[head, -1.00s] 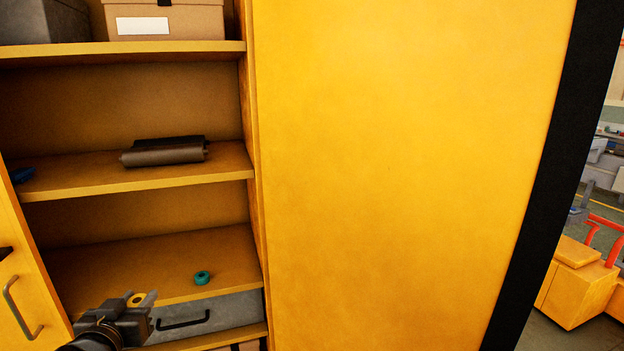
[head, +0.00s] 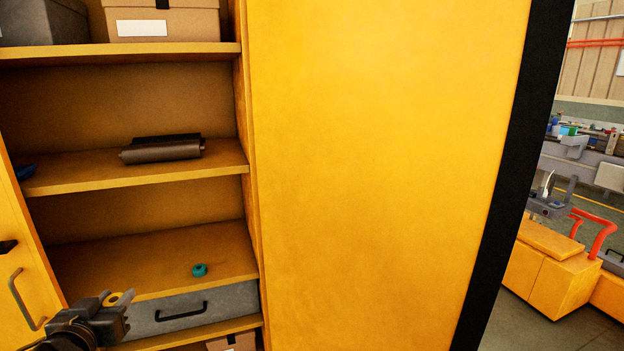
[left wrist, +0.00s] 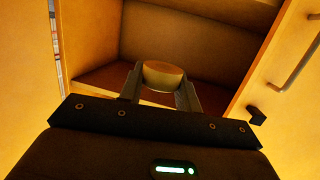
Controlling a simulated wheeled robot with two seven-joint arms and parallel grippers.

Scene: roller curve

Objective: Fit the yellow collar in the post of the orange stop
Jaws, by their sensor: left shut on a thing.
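The yellow collar (head: 112,299) is a small ring held between the fingers of my left gripper (head: 120,298), at the lower left of the head view. In the left wrist view the collar (left wrist: 162,75) sits between the two fingertips, in front of the open cabinet. My left gripper is shut on it and holds it in the air near the front of the lower shelf. My right gripper is not in view.
The yellow cabinet's lower shelf (head: 130,270) holds a teal ring (head: 199,270), with a grey drawer box (head: 215,303) below. A dark roll (head: 160,149) lies on the middle shelf. A large yellow panel (head: 370,150) stands to the right. An orange-red handle (head: 598,233) shows far right.

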